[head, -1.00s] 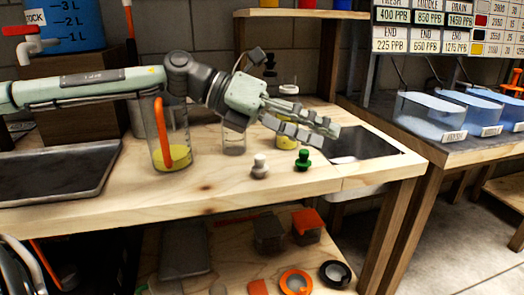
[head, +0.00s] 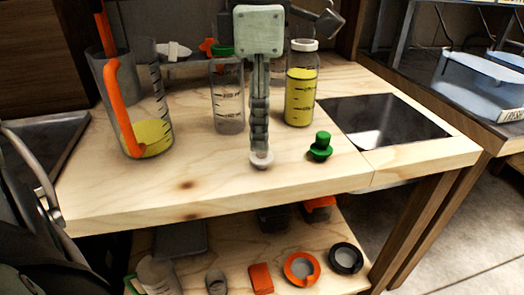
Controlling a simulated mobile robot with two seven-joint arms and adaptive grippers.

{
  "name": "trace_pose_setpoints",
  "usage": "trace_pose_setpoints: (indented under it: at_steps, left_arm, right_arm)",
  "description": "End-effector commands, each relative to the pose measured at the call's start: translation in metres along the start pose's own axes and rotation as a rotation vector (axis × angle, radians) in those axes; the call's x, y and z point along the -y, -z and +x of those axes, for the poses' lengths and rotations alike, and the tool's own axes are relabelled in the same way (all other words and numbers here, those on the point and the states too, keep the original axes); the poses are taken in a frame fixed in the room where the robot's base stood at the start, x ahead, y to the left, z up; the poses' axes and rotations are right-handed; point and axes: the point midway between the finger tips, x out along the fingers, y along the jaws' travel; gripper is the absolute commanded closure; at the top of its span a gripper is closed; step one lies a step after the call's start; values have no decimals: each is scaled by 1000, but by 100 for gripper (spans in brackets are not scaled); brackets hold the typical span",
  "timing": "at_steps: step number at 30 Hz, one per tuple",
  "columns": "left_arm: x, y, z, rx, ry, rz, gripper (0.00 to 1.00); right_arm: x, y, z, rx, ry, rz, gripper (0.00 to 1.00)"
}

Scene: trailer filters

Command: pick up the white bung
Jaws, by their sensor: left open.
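The white bung (head: 262,161) stands on the wooden bench top near its front edge, in the head view. My left gripper (head: 260,146) points straight down from above, its fingers seen edge-on and lined up one behind the other. The fingertips are right at the bung and hide its upper part. The gripper is open; whether the fingers touch the bung cannot be told. My right gripper is not in view.
A green bung (head: 320,148) stands to the right. Behind are a green-capped clear bottle (head: 227,105) and a white-capped bottle of yellow liquid (head: 300,95). The bench front is clear.

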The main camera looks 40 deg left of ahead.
Motion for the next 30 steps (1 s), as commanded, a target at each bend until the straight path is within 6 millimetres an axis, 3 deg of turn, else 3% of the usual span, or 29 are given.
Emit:
trace_pose_setpoints:
  at_steps: [9, 17, 24, 30]
  left_arm:
    - [2, 1, 44, 1, 2, 1, 56]
    - [2, 0, 47, 4, 2, -1, 56]
    - [2, 0, 47, 4, 2, -1, 83]
    - [2, 0, 47, 4, 2, -1, 83]
  right_arm:
    - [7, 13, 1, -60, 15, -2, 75]
    - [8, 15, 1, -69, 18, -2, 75]
    - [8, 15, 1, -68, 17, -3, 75]
    - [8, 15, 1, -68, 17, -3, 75]
